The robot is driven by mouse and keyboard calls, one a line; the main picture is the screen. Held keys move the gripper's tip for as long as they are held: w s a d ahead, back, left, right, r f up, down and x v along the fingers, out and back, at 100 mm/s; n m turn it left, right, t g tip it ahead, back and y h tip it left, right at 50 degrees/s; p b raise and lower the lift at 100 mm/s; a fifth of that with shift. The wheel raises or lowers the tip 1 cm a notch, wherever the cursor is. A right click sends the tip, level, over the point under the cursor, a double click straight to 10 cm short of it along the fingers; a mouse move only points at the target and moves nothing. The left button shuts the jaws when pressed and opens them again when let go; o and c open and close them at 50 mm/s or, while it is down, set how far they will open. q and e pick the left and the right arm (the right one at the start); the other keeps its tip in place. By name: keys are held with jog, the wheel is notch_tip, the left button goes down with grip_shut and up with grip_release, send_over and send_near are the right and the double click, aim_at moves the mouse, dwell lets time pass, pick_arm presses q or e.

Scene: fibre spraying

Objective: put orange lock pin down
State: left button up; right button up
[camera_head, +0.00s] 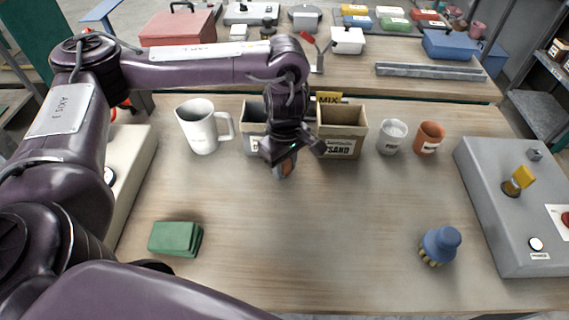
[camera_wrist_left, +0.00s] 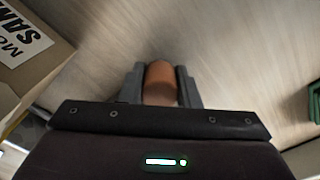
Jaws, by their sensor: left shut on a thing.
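An orange rounded piece, which looks like the lock pin (camera_wrist_left: 160,83), is between the two grey fingers of my left gripper (camera_wrist_left: 160,88) in the left wrist view. In the head view my left gripper (camera_head: 286,165) hangs over the middle of the table, in front of the two bins, and the orange pin (camera_head: 287,165) shows small between its fingers. The fingers are shut on it. Most of the pin is hidden by the fingers and the wrist. Whether its lower end touches the table I cannot tell. My right gripper is not in view.
A sand bin (camera_head: 343,130), a white mug (camera_head: 203,128), a white cup (camera_head: 392,137) and a terracotta cup (camera_head: 429,138) stand behind. A green block (camera_head: 175,238), a blue-handled brush (camera_head: 440,245) and a grey control box (camera_head: 510,215) flank the clear table (camera_head: 310,245).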

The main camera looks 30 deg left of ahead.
pick_arm(q)
jog(key=o, duration=0.9)
jog(key=shift+f, duration=0.1)
jog(key=shift+o, duration=0.4)
jog(key=shift+r, duration=0.4)
notch_tip(320, 180, up, 11)
jog(key=shift+f+p, duration=0.1)
jog(key=shift+p, duration=1.1)
jog(key=shift+r, duration=0.4)
